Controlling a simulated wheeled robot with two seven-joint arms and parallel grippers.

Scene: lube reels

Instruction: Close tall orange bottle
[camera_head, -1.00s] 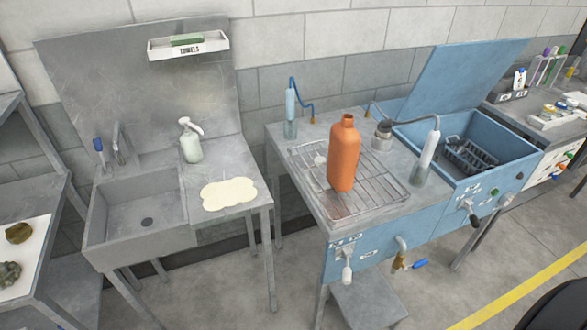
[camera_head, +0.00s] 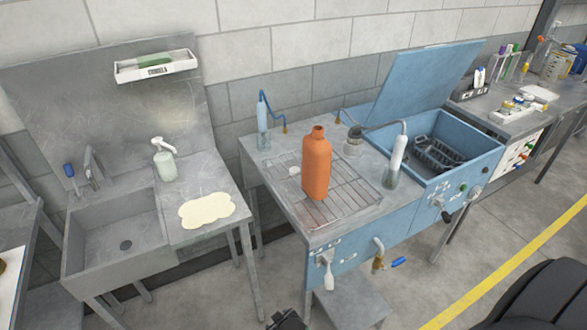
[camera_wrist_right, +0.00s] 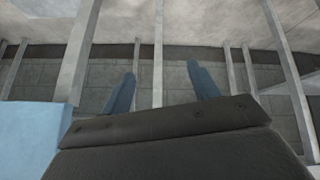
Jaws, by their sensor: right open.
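The tall orange bottle (camera_head: 316,168) stands upright on a wire rack (camera_head: 345,207) on the blue bench, its narrow neck at the top with no cap seen on it. A small pale round piece (camera_head: 294,171) lies on the rack to its left; I cannot tell if it is a cap. In the right wrist view my right gripper (camera_wrist_right: 162,88) is open and empty, its two blue fingers apart, with table legs and floor beyond. It is away from the bottle. My left gripper cannot be made out in the head view.
The blue bench has an open lidded basin (camera_head: 440,150) to the right and a valve with a blue handle (camera_head: 397,262) in front. A sink (camera_head: 120,240) and soap bottle (camera_head: 165,160) stand left. Dark parts of mine show at the bottom edge.

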